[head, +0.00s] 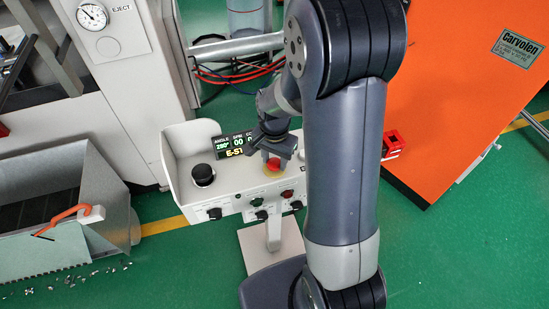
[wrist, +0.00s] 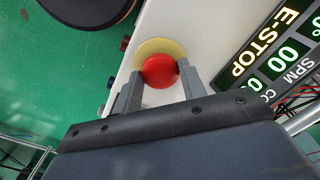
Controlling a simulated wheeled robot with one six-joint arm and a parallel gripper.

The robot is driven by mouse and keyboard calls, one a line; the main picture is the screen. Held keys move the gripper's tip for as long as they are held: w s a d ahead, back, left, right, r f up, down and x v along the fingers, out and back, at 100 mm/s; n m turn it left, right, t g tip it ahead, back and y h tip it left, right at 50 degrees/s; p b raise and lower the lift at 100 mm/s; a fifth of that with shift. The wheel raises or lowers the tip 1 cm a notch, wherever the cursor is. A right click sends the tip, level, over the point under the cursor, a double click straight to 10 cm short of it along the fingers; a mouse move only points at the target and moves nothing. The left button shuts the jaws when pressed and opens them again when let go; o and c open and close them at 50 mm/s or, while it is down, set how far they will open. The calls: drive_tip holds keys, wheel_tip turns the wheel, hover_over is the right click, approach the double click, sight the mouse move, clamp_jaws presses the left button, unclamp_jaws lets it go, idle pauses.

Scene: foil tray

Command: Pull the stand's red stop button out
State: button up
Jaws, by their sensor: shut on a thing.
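The red stop button (head: 273,164) sits on the top panel of the white stand (head: 223,205), in front of the display. In the wrist view the red button (wrist: 160,71) shows as a round head over a yellow disc (wrist: 152,47). My gripper (wrist: 158,78) has one finger on each side of the button head and is shut on it. In the head view my gripper (head: 272,155) comes down onto the button from above. The fingers hide part of the button's sides, and I cannot tell how far out it stands.
The display (head: 236,145) reads E-ST in the head view and E-STOP in the wrist view. A black knob (head: 203,174) stands left of the button. Small knobs line the stand's front face. An orange cabinet (head: 460,90) stands at the right, and a metal chute (head: 85,205) at the left.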

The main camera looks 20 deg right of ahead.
sight(274, 162)
clamp_jaws()
drive_tip(key=shift+r+p, duration=0.35)
drive_tip(key=shift+r, duration=0.35)
drive_tip(key=shift+w, duration=0.1)
drive_tip(key=o, duration=0.8)
unclamp_jaws()
wheel_tip(274, 162, up, 11)
